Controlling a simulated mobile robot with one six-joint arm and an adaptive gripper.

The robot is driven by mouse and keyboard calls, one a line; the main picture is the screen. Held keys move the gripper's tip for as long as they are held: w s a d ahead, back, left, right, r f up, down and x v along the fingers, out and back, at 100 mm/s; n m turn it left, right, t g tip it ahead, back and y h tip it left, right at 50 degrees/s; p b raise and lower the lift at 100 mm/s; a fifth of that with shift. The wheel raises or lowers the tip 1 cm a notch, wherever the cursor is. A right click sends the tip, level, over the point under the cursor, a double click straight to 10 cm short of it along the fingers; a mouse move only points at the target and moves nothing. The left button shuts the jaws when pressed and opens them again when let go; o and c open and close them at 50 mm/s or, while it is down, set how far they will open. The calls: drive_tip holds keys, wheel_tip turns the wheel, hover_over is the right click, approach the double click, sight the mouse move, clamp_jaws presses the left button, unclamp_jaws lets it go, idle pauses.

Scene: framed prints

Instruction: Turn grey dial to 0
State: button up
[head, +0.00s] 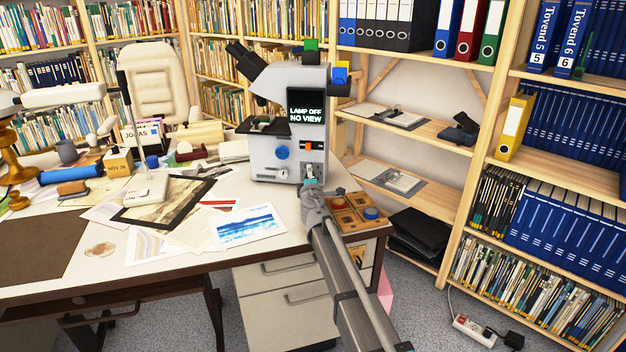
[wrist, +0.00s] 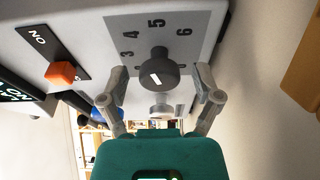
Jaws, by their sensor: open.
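The grey dial (wrist: 158,68) sits on a grey number plate (wrist: 120,22) on the microscope. Numerals 3, 4, 5 and 6 are readable around it; a 0 is not readable. The dial has a short slanted white mark on its face, and I cannot tell which numeral it points at. My gripper (wrist: 160,80) is open, one finger on each side of the dial, with gaps visible between the fingers and it. In the head view my gripper (head: 309,184) is at the lower front of the microscope (head: 270,150), and the dial is too small to make out.
An orange switch (wrist: 62,72) is left of the dial in the wrist view. A blue knob (head: 282,152) is on the microscope's front. The screen (head: 306,107) reads "LAMP OFF NO VIEW". A wooden box with red and blue buttons (head: 352,222) stands right of my gripper.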

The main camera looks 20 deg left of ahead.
drive_tip(key=shift+s+d, duration=0.1)
drive_tip(key=shift+s+d, duration=0.1)
drive_tip(key=shift+s, duration=0.05)
drive_tip(key=v, duration=1.1)
drive_tip(key=shift+s, duration=0.2)
